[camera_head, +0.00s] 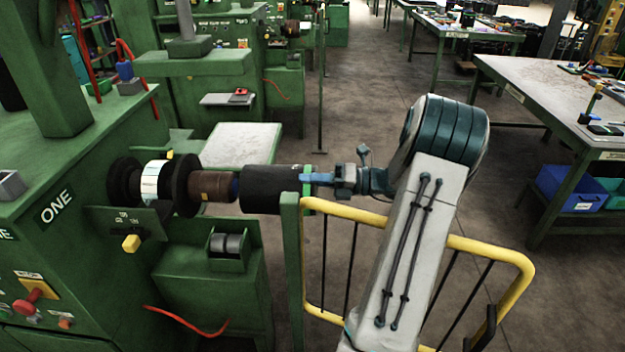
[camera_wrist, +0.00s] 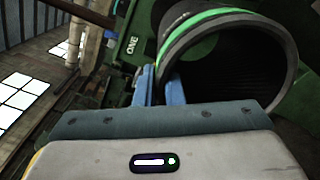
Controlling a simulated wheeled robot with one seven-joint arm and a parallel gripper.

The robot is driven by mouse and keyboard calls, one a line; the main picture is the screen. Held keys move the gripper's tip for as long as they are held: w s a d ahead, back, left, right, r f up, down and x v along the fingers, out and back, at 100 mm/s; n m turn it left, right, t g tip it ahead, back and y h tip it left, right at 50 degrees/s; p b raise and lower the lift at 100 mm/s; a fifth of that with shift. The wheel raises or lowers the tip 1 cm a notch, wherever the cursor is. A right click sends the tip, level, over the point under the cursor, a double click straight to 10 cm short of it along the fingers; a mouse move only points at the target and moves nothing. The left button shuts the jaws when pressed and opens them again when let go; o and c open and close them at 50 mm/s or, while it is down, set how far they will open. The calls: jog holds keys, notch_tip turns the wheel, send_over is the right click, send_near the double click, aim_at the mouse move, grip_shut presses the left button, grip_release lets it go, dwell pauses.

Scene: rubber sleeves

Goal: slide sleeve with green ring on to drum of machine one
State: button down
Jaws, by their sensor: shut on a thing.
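The sleeve with the green ring (camera_head: 270,190) is a black tube, held roughly level in the head view. Its green ring is at the right end, close to my gripper (camera_head: 318,178). In the wrist view the sleeve (camera_wrist: 196,24) shows its open end, and my blue fingers (camera_wrist: 160,84) are shut on its wall. Machine one (camera_head: 90,180) is green and marked ONE. Its brown drum (camera_head: 212,187) points right, towards the sleeve.
A yellow-railed barrier (camera_head: 345,212) with a green post (camera_head: 291,250) stands below my arm, near the sleeve. A green box (camera_head: 215,290) with a small roller (camera_head: 228,243) is below the drum. Worktables (camera_head: 560,95) stand at right; open floor lies between.

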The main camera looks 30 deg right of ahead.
aim_at(282, 177)
jog(key=shift+p+x, duration=1.7)
jog(key=shift+x, duration=1.65)
jog(key=shift+w+d+r, duration=0.1)
jog(key=shift+w+r, duration=0.05)
jog(key=shift+a, duration=0.2)
